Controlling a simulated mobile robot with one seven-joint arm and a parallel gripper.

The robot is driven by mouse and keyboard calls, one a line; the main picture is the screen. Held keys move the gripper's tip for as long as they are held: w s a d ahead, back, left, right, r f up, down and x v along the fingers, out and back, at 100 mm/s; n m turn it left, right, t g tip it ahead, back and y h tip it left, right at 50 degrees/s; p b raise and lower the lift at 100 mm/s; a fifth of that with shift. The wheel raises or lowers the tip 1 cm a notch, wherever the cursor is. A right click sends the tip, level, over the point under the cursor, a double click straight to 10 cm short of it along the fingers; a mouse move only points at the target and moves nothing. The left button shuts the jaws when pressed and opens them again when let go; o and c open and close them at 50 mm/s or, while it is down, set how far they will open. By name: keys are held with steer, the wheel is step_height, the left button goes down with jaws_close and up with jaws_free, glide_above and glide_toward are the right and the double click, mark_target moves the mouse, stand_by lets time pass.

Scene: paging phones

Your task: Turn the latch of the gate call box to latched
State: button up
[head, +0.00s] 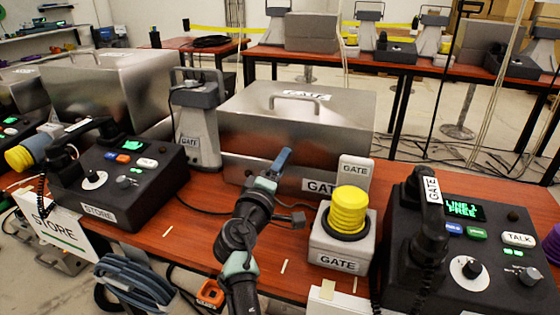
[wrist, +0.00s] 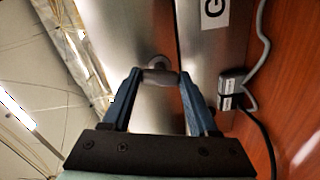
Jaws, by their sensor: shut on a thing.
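The gate call box (head: 330,130) is a large silver metal box with a lid handle and GATE labels on top and front. It stands on the red-brown table at the centre of the head view. My gripper (head: 284,154) is at its front face, near the lid seam. In the wrist view my gripper (wrist: 160,78) has its two blue fingers on either side of a small grey metal latch (wrist: 160,74) and is shut on it. In the head view the latch is hidden behind my gripper. I cannot tell the latch's exact turn angle.
A yellow beacon (head: 348,210) on a grey GATE base stands right of my arm. A black GATE phone console (head: 470,240) is at the right. The STORE console (head: 115,180) and a grey GATE horn unit (head: 198,125) are at the left.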

steer(key=shift+n+p, duration=0.6)
steer(key=shift+n, duration=1)
steer(key=o, duration=1.4)
steer(key=shift+s+a, duration=0.1)
steer(key=p+v, duration=0.3)
steer(key=v, duration=0.9)
steer(key=shift+s+a, duration=0.1)
steer(key=shift+s, duration=0.3)
